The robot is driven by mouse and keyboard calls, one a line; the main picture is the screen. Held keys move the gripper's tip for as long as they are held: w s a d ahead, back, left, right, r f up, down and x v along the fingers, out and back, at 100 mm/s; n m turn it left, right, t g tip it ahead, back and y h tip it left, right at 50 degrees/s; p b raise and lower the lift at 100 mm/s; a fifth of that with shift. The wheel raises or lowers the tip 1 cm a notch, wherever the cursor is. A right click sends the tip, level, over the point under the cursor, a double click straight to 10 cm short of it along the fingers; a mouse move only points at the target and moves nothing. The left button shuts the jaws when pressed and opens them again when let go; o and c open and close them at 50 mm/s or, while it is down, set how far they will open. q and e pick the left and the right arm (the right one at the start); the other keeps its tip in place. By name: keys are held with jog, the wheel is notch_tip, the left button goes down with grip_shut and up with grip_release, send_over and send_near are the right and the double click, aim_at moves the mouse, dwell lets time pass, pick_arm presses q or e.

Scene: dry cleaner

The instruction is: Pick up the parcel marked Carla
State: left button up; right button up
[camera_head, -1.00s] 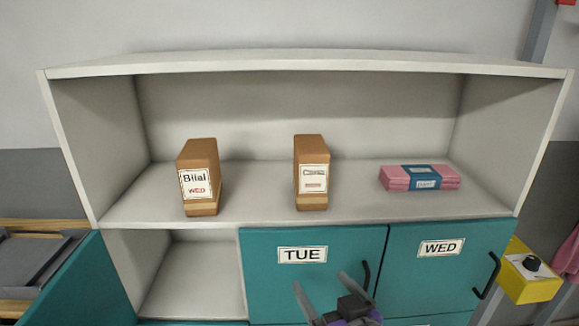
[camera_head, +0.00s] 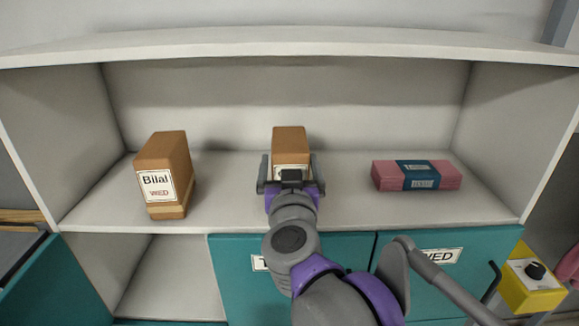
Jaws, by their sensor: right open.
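A brown parcel (camera_head: 290,142) stands upright in the middle of the shelf. Its white label is mostly hidden behind my gripper, so the name cannot be read now; earlier it looked like Carla, though small and blurred. My right gripper (camera_head: 290,168) is open, with one finger at each side of this parcel. I cannot tell whether the fingers touch it. A second brown parcel (camera_head: 165,172), labelled Bilal and WED, stands to the left, apart from the gripper. My left gripper is not in view.
A pink bundle with a blue band (camera_head: 417,175) lies on the shelf (camera_head: 235,212) at the right. Below are teal doors (camera_head: 230,290), one marked WED, and an open compartment at left. A yellow box with a black knob (camera_head: 530,280) is at lower right.

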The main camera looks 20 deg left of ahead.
jog(key=p+x, duration=0.1)
jog(key=x, duration=0.3)
jog(key=shift+w+f, duration=0.15)
jog(key=shift+w, duration=0.25)
jog(key=shift+s, duration=0.2)
jog(key=shift+c, duration=1.4)
jog(key=c, duration=1.2)
jog(key=shift+c, duration=0.4)
